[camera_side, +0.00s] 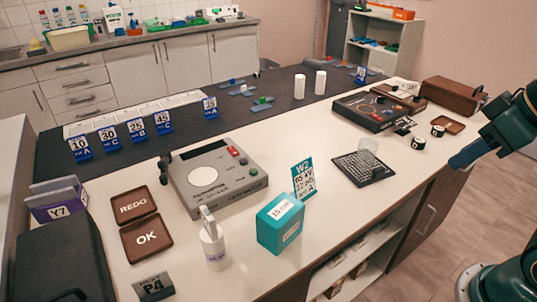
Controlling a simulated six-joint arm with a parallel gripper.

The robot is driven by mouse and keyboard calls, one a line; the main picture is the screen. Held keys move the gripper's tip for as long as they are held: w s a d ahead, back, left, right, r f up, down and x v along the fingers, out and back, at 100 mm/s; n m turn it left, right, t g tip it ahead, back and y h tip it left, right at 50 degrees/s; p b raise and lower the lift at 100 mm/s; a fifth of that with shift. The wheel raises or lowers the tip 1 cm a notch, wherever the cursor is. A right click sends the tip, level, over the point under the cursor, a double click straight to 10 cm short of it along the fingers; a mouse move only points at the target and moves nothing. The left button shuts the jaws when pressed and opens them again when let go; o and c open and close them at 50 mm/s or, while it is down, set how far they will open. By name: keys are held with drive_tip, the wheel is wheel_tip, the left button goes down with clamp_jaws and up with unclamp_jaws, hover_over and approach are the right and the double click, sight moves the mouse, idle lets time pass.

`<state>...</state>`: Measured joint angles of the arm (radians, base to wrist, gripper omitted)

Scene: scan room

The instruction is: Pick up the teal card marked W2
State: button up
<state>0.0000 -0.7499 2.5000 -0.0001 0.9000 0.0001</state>
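The teal card marked W2 (303,180) stands upright near the front edge of the white counter, just behind a teal box. It carries further lines of print and a large A at the bottom. The box hides part of its lower left. My gripper (455,163) is at the right, over the counter's right front edge, well apart from the card. Its blue end points left and down. From this angle I cannot tell whether its fingers are open or shut.
The teal box (281,222) is labelled 15 cm. A grey device (215,178) stands left of the card, a white spray bottle (213,245) in front of it. A black grid with a wire cup (363,168) is to the right. Blue cards (108,130) stand on the dark strip behind.

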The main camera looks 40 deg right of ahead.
drive_tip(key=w+a+r+n+g, duration=0.15)
drive_tip(key=w+n, duration=0.35)
drive_tip(key=w, duration=0.5)
drive_tip(key=w+a+r+n+g, duration=0.1)
drive_tip(key=w+n+g, duration=0.3)
drive_tip(key=w, duration=0.7)
drive_tip(key=w+a+f+n+g, duration=0.3)
drive_tip(key=w+f+n, duration=0.7)
drive_tip(key=w+f, duration=0.5)
drive_tip(key=shift+a+f, duration=0.25)
drive_tip(key=shift+f, duration=0.05)
hover_over(304, 180)
drive_tip(key=w, duration=0.2)
drive_tip(key=shift+a+f, duration=0.15)
drive_tip(key=shift+f, duration=1.95)
drive_tip(key=shift+a+f, duration=0.1)
drive_tip(key=shift+f, duration=1.95)
